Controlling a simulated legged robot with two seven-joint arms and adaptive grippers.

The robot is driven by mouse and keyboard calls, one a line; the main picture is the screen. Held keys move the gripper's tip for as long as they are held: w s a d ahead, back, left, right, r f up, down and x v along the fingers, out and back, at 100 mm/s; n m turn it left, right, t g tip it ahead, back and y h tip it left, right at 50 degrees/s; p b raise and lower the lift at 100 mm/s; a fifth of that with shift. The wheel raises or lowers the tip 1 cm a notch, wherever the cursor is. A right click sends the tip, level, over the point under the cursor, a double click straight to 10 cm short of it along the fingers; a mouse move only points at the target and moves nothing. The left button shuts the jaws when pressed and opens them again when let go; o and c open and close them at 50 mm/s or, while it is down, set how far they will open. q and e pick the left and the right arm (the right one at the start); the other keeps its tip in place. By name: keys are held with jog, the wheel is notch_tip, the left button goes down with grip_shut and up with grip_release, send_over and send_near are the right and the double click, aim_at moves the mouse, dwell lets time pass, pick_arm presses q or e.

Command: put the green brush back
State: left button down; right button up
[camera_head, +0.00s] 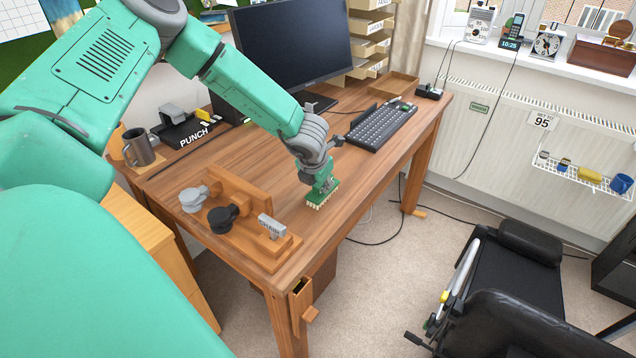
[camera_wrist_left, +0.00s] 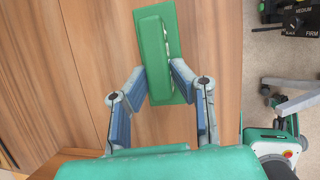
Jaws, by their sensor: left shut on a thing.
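The green brush (camera_head: 321,190) has pale bristles pointing down and is at the desk's front right edge in the head view. My left gripper (camera_head: 318,170) is shut on its green handle from above. In the left wrist view the brush (camera_wrist_left: 152,45) sits between the two fingers of the gripper (camera_wrist_left: 158,78), over the wood. I cannot tell whether the bristles touch the desk (camera_head: 345,205). A wooden stand (camera_head: 245,187) on the near corner bears rounded grey and black pieces and a small metal block. My right gripper is out of view.
A keyboard (camera_head: 381,126) and monitor (camera_head: 293,45) stand behind the gripper. A black hole punch (camera_head: 183,133) and a mug (camera_head: 139,147) are at the left. A black chair (camera_head: 510,270) stands right of the desk. The desk between stand and keyboard is mostly clear.

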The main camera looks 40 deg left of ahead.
pick_arm(q)
jog(key=shift+d, duration=0.25)
jog(key=shift+a+f, duration=0.1)
jog(key=shift+f, duration=0.05)
jog(key=c, duration=1.3)
grip_release()
jog(key=shift+a, duration=0.15)
jog(key=shift+a+f, duration=0.15)
jog(key=shift+a, duration=0.15)
jog(key=shift+s+d+r, duration=0.1)
jog(key=shift+d+r, duration=0.15)
jog(key=shift+r, duration=0.15)
jog(key=v, duration=1.1)
jog(key=shift+s+a, duration=0.1)
jog(key=shift+a, duration=0.1)
jog(key=shift+d, duration=0.1)
